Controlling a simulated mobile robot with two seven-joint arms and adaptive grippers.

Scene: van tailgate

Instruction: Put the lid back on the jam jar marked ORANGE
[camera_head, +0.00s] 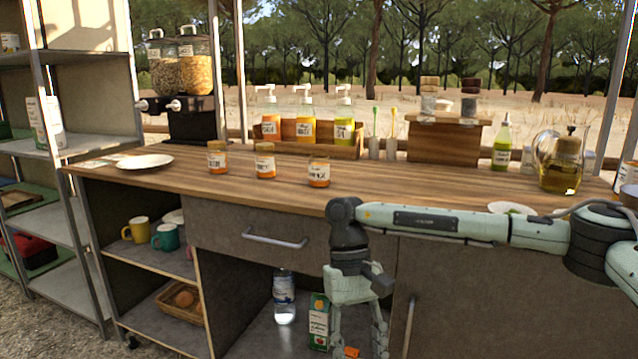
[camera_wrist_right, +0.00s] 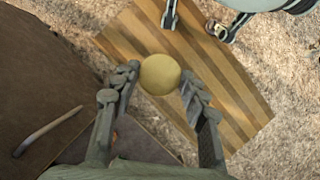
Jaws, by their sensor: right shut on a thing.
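Three jam jars stand in a row on the wooden counter: a left jar (camera_head: 217,157), a middle jar (camera_head: 265,161) and a right jar (camera_head: 319,173). Their labels are too small to read surely. My right gripper (camera_head: 354,350) points down in front of the cabinet, below the counter top.
A white plate (camera_head: 145,161) lies on the counter's left. Sauce bottles (camera_head: 305,128), a spice stand (camera_head: 446,138) and an oil jug (camera_head: 561,170) stand behind and right. The front middle of the counter is clear. A striped wooden board (camera_wrist_right: 235,95) lies below the grippers.

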